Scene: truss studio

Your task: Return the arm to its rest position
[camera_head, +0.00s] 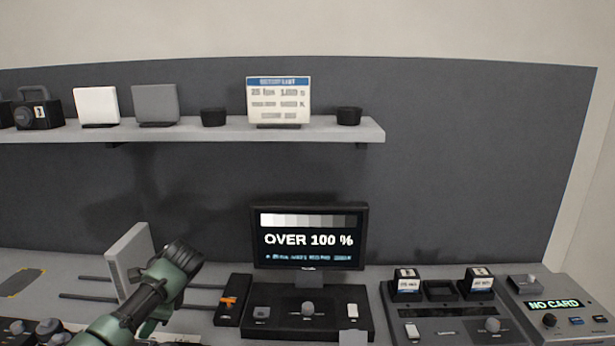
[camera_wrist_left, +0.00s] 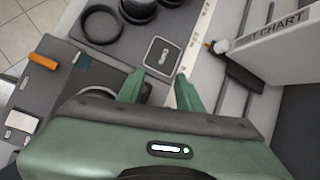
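My left arm comes in from the lower left of the head view, in front of the upright grey panel (camera_head: 131,258). My left gripper (camera_head: 151,326) is low in that view, with its fingertips hard to make out there. In the left wrist view, the two green fingers of the left gripper (camera_wrist_left: 160,76) stand apart with nothing held between them. A dark square piece with a pale edge (camera_wrist_left: 161,54) lies beyond the fingertips. The upright chart panel (camera_wrist_left: 270,45) is to the right of the fingers. My right gripper is not in view.
A monitor (camera_head: 309,238) reading "OVER 100 %" stands right of the arm. A black console (camera_head: 280,326) and a card unit (camera_head: 560,305) stand on the bench. A shelf (camera_head: 200,131) with several items runs above. Round black parts (camera_wrist_left: 103,25) lie near the gripper.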

